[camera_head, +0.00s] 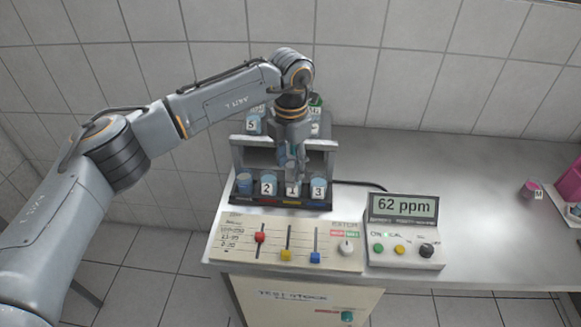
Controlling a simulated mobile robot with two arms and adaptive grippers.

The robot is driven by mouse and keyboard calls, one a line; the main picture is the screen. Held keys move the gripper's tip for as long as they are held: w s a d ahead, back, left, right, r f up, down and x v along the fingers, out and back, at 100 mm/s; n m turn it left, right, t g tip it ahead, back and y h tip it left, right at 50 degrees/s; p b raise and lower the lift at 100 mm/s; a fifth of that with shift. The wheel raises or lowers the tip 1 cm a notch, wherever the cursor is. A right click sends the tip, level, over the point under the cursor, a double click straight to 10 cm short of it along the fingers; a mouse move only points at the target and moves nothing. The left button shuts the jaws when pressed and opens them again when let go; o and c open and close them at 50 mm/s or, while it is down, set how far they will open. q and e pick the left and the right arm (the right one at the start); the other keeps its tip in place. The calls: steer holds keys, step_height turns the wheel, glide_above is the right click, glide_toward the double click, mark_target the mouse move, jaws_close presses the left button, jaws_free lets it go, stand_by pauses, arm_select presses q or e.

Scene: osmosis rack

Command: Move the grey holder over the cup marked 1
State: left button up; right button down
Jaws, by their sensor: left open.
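The cup marked 1 (292,189) stands in the front row of the dark rack (238,150), between the cup marked 2 (268,186) and the cup marked 3 (318,188). My left gripper (292,172) points down at the rack, just above and behind the cup marked 1, with its jaws open. It hides the middle of the rack. I cannot clearly tell the grey holder apart from the grey gripper and rack parts here. Whether anything lies between the fingers is too small to tell. My right gripper is not in view.
A cup with an unclear mark (244,184) stands at the row's left end. A cup marked 5 (253,124) is higher up behind. A slider panel (285,240) and a 62 ppm meter (404,232) stand in front.

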arm_select(q)
step_height(320, 180, up, 10)
steer(key=shift+r, duration=0.15)
stand_by(0.4)
